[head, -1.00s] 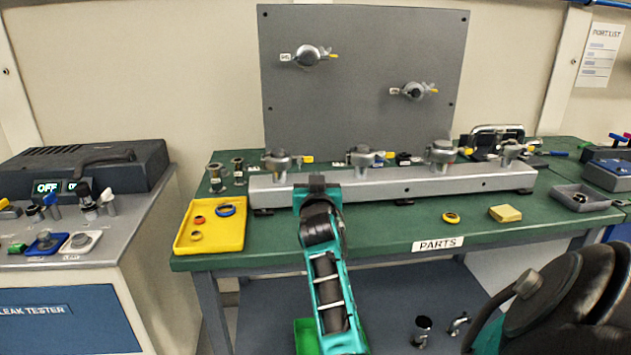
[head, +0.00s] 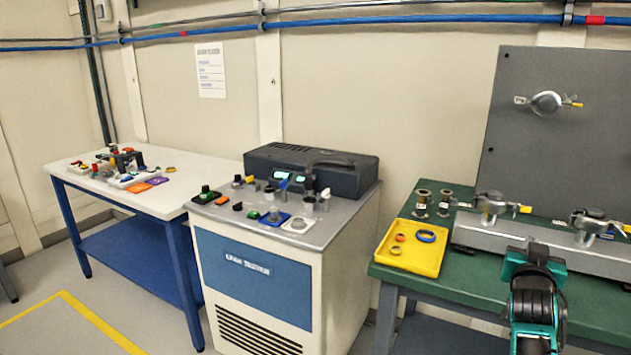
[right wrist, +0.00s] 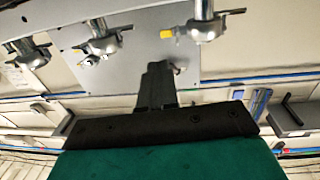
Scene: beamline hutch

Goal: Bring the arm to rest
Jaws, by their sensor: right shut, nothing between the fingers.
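My right arm, teal and black, comes up from the bottom right in the head view. Its gripper (head: 537,252) is at the front of the grey manifold bar (head: 590,255) on the green table. In the right wrist view the dark fingers of the right gripper (right wrist: 157,78) are together, with nothing between them. Metal clamp fittings (right wrist: 205,28) on the bar show around it there; I cannot tell the exact gap to them. My left gripper is not in view.
A yellow tray (head: 437,260) with several rings lies on the table's left end. The leak tester (head: 255,278) stands left of it, with small parts on top. A white bench (head: 150,205) stands farther left. Floor at the lower left is clear.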

